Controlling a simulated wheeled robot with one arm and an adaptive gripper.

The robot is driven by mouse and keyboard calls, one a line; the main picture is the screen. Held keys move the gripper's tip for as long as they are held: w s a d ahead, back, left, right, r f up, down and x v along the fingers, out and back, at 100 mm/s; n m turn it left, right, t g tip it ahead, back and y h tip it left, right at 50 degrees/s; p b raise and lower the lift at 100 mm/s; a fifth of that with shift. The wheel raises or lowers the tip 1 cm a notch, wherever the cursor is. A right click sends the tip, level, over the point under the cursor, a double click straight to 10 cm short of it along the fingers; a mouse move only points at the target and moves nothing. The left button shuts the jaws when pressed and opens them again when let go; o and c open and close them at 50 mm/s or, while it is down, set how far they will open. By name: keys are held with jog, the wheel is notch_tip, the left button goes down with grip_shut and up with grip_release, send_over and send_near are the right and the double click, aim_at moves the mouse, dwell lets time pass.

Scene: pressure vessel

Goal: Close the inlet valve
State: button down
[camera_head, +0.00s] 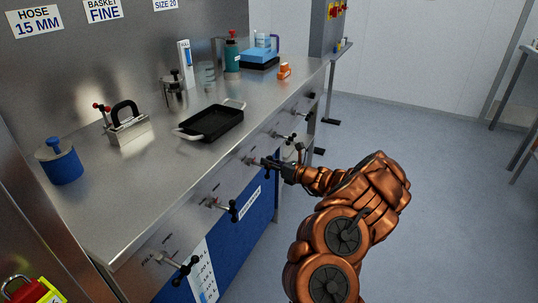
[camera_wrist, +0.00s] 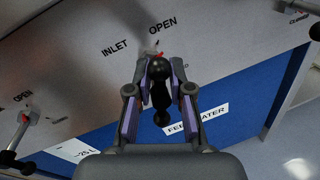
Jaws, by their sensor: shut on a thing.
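The inlet valve (camera_wrist: 161,92) has a black bar handle with round knobs and a small red mark at its hub. In the wrist view it lies between my gripper's (camera_wrist: 160,80) purple-padded fingers, which are shut on it. The words INLET and OPEN are printed on the steel panel above it, and the red mark sits just below OPEN. In the head view my gripper (camera_head: 274,165) reaches the bench front from the right, at the inlet valve (camera_head: 252,160). My fingers partly hide the handle there.
Other valves stick out along the bench front, one nearer at left (camera_head: 222,207) and one farther right (camera_head: 284,136). A blue panel (camera_wrist: 230,95) with a FEED WATER label lies below. The bench top (camera_head: 150,175) holds a black tray (camera_head: 211,122) and several vessels.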

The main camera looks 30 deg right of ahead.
jog(key=m+p, duration=0.2)
jog(key=d+m+g+p, duration=0.1)
jog(key=m+p, duration=0.1)
jog(key=shift+w+r+p, duration=0.1)
jog(key=shift+w+p, duration=0.1)
jog(key=shift+p, duration=0.15)
jog(key=m+p, duration=0.1)
jog(key=m, duration=0.1)
jog(key=f+m+g+y+p, duration=0.1)
jog(key=m+p, duration=0.1)
jog(key=m, duration=0.1)
jog(key=f+m+p, duration=0.1)
jog(key=m, duration=0.1)
jog(key=shift+w+d+m+g+y+p, duration=0.2)
jog(key=shift+d+m+g+y+p, duration=0.1)
jog(key=shift+m+g+y+p, duration=0.1)
jog(key=c, duration=1.2)
grip_release()
jog(key=shift+a, duration=0.1)
jog(key=v, duration=1.2)
jog(key=shift+f, duration=0.1)
